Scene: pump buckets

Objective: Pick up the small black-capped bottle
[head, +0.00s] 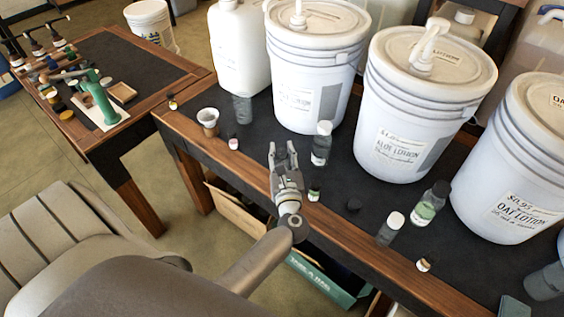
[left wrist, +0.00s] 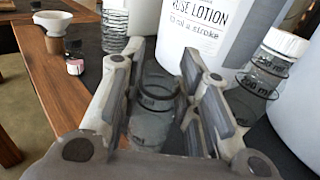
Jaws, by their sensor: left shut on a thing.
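My left gripper (head: 284,149) is over the front part of the dark table, and its fingers also show in the left wrist view (left wrist: 152,75). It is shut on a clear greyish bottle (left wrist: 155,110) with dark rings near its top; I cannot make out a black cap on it. A small bottle with a dark cap and green label (head: 314,192) stands just right of the gripper. Another small dark-capped bottle with a yellowish label (head: 172,103) stands at the table's far left corner. A larger black-capped bottle with a green label (head: 430,205) stands at the right.
Large white lotion buckets (head: 312,75) line the back. A white-capped clear bottle (head: 321,145) stands close behind the gripper, another (head: 390,228) farther right. The wooden front edge (head: 235,165) is near.

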